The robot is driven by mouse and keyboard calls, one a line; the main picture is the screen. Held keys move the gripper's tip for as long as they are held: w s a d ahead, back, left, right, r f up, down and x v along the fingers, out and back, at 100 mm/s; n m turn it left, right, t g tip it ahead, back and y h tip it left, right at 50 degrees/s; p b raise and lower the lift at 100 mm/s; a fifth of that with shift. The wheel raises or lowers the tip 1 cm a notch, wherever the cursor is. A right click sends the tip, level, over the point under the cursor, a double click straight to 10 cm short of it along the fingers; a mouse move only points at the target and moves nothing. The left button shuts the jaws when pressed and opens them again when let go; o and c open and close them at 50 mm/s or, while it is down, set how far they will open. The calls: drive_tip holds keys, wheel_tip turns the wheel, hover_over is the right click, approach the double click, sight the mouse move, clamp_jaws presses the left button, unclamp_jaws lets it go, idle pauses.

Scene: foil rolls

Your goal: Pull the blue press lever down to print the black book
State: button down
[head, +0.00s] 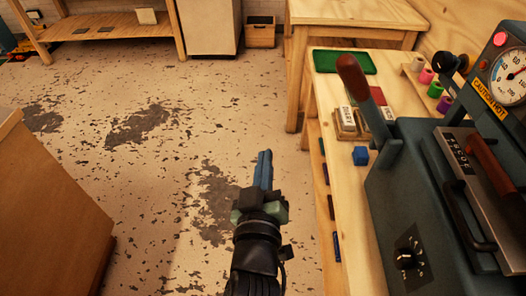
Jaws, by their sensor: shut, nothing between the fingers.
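The blue press (425,200) stands on the wooden bench at the right, with a gauge and a "CAUTION HOT" label. Its lever (362,92) has a brown-red grip and rises from the press's left side, tilted up and leftward in the picture. My gripper (264,154) is shut and empty, over the floor left of the bench, apart from the lever and the press. I cannot make out a black book for certain.
A small blue block (360,155), wooden type holders (347,122) and a green tray (344,62) are on the bench beside the press. Foil rolls (435,90) stand behind it. A wooden cabinet (45,205) is at the left. Open floor (160,190) lies between.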

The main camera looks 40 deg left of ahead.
drive_tip(key=shift+v, duration=0.85)
drive_tip(key=shift+r, duration=0.1)
idle(0.6)
drive_tip(key=w+d+r+m+t+h+p, duration=0.1)
drive_tip(key=w+d+r+t, duration=0.15)
drive_tip(key=r, duration=0.65)
drive_tip(key=w+d+r+m+t+p, duration=0.1)
drive_tip(key=d+r+m+t, duration=0.15)
drive_tip(key=r, duration=0.55)
drive_tip(key=w+d+r+m+t+h+p, duration=0.15)
drive_tip(key=d+r, duration=0.25)
drive_tip(key=r, duration=0.5)
drive_tip(key=s+d+r+m+t+h, duration=0.2)
drive_tip(key=d+r, duration=0.1)
drive_tip(key=r, duration=0.5)
drive_tip(key=s+d+r+m+t+h+p, duration=0.1)
drive_tip(key=s+d+r+m+t+h, duration=0.1)
drive_tip(key=d+r, duration=0.2)
drive_tip(key=s+d+r+m+t+h+p, duration=0.1)
drive_tip(key=d+r, duration=0.3)
drive_tip(key=r, duration=0.7)
drive_tip(key=shift+s+r+m+t+h, duration=0.3)
drive_tip(key=shift+s+m+t+h, duration=0.4)
drive_tip(key=shift+m, duration=0.1)
